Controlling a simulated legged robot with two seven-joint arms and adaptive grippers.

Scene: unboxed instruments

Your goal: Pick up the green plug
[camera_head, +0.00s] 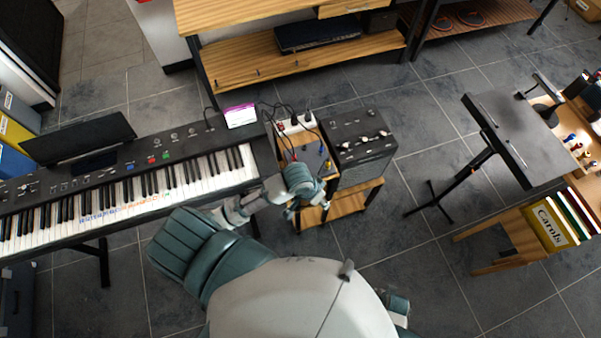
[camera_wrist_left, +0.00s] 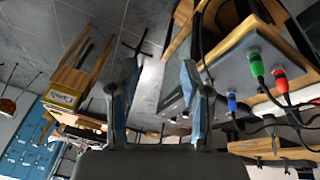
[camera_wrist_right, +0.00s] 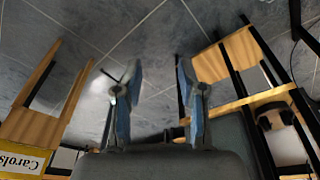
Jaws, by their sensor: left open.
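The green plug (camera_wrist_left: 257,66) shows in the left wrist view at the upper right, upright at the edge of a grey panel on the small wooden stand, with a dark cable. A red plug (camera_wrist_left: 281,80) stands next to it and a blue plug (camera_wrist_left: 232,102) is further left. My left gripper (camera_wrist_left: 160,80) is open and empty, with the green plug to the right of its fingers, apart from them. In the head view the left arm covers part of the stand, and I cannot make out the green plug there. My right gripper (camera_wrist_right: 157,85) is open and empty, away from the plugs.
A keyboard (camera_head: 120,205) stands left of the wooden stand, and a black amplifier (camera_head: 358,140) is directly right of it. Loose cables hang around the plugs. A music stand (camera_head: 512,135) and a wooden table with a Carols binder (camera_head: 550,225) are further right, with open floor between.

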